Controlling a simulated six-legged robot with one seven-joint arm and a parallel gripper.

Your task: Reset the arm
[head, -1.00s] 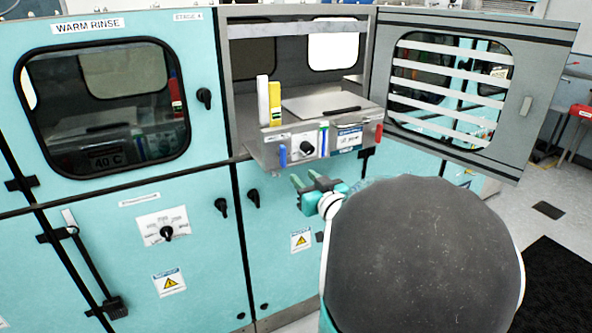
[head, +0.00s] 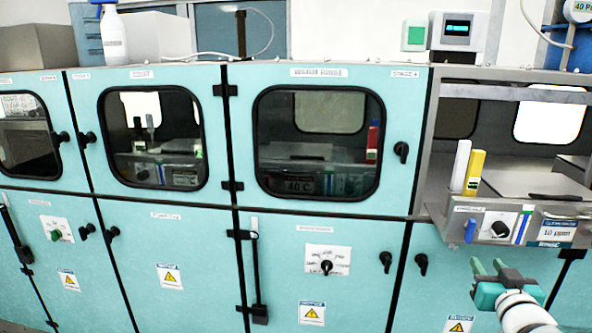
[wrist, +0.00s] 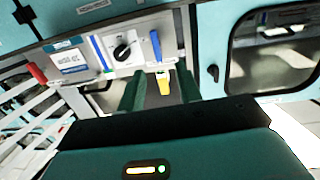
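My gripper (head: 488,268) is at the lower right of the head view, in front of the teal cabinets and below the open bay with its steel tray (head: 455,205). Its two green fingers are apart with nothing between them. In the wrist view my gripper (wrist: 160,82) also shows open, with the fingers spread. Behind them are the tray's control panel and a yellow block (wrist: 163,84), seen upside down. The rest of my arm is mostly cut off by the head view's edge.
A white block (head: 460,165) and a yellow block (head: 474,172) stand on the tray, near a black knob (head: 499,229) and a blue handle (head: 470,231). Closed windowed doors (head: 318,143) line the left. A white spray bottle (head: 113,35) stands on top.

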